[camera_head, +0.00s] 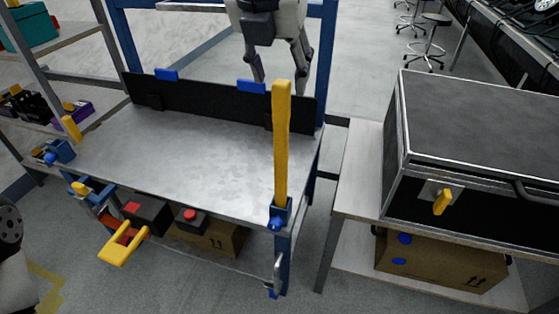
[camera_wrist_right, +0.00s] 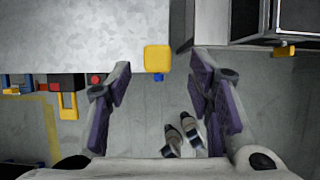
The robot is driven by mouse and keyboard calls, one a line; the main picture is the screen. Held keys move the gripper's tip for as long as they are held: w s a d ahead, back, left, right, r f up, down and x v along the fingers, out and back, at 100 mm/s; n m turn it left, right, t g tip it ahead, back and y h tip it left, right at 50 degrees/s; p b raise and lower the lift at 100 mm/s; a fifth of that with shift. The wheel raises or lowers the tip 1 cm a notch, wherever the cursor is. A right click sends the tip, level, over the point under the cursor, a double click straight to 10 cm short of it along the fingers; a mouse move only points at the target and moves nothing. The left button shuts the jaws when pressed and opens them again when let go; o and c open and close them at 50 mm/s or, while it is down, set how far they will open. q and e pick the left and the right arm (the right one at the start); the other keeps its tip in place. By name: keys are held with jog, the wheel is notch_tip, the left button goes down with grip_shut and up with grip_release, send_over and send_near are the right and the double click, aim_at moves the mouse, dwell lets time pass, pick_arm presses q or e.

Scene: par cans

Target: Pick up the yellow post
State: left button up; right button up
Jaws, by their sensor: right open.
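The yellow post (camera_head: 282,150) stands upright in a blue socket (camera_head: 281,213) at the cart's near right corner. The right wrist view shows its square yellow top (camera_wrist_right: 158,58) from above, near the far ends of the fingers and left of the middle. My right gripper (camera_head: 281,84) is open and empty, with its fingers pointing down at the top of the head view. In that view it overlaps the post's upper end. In the wrist view my right gripper (camera_wrist_right: 161,66) has its purple-padded fingers wide apart. I see no contact with the post. My left gripper is not in view.
The grey cart top (camera_head: 190,165) is bare, with a black back panel (camera_head: 205,103). A yellow handle (camera_head: 124,243) juts out at its front. A black case (camera_head: 470,120) sits on a bench at right. A cardboard box (camera_head: 440,263) lies on the shelf below.

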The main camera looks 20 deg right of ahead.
aim_at(281, 83)
jog(key=x, duration=0.5)
jog(key=shift+w+b, duration=0.15)
jog(key=shift+b, duration=0.2)
jog(key=shift+a+r, duration=0.1)
grip_shut()
